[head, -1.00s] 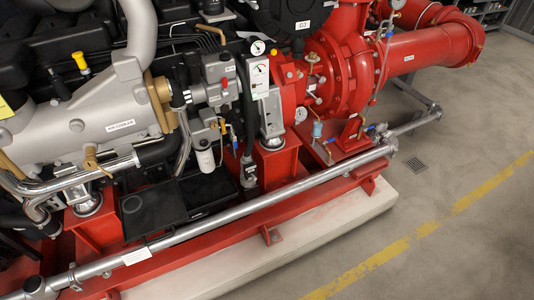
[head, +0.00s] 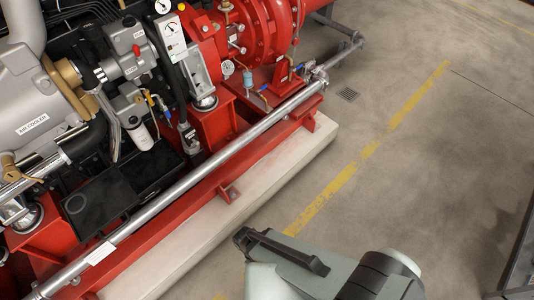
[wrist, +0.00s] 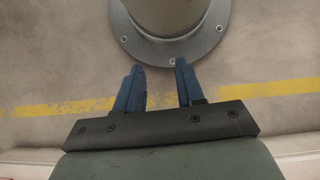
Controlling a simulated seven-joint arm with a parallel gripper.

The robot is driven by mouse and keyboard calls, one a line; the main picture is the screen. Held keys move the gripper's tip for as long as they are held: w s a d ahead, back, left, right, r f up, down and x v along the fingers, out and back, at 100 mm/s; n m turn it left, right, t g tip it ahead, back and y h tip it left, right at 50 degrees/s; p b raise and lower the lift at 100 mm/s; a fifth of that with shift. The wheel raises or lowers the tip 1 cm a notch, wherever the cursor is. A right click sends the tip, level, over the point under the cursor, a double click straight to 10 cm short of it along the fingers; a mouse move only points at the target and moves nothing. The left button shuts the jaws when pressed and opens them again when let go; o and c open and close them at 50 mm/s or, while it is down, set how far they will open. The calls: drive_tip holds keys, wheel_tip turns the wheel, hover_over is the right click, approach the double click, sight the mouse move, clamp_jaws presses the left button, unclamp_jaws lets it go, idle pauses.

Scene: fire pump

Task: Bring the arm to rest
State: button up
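My gripper (wrist: 158,66) shows in the wrist view, with two blue fingers on a dark bar. The fingers stand apart with an empty gap between them, over the concrete floor (wrist: 50,70). In the head view, grey-green and black parts of my arm show at the bottom, right of the pump's plinth. I cannot make out the fingers there.
The red fire pump (head: 268,30) and its engine fill the left of the head view. A silver pipe (head: 200,165) runs along the pale plinth (head: 255,190). Open floor with a yellow line (head: 330,200) lies to the right. A grey structure (head: 522,250) stands at the right edge.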

drive_tip(key=w+d+m+g+y, duration=0.2)
drive_tip(key=w+d+m+y, duration=0.2)
drive_tip(key=d+m, duration=0.5)
drive_tip(key=shift+w+d+f+m+g+y, duration=0.3)
drive_tip(key=shift+w+d+f, duration=0.15)
drive_tip(key=shift+d, duration=3.45)
drive_tip(key=shift+o, duration=0.2)
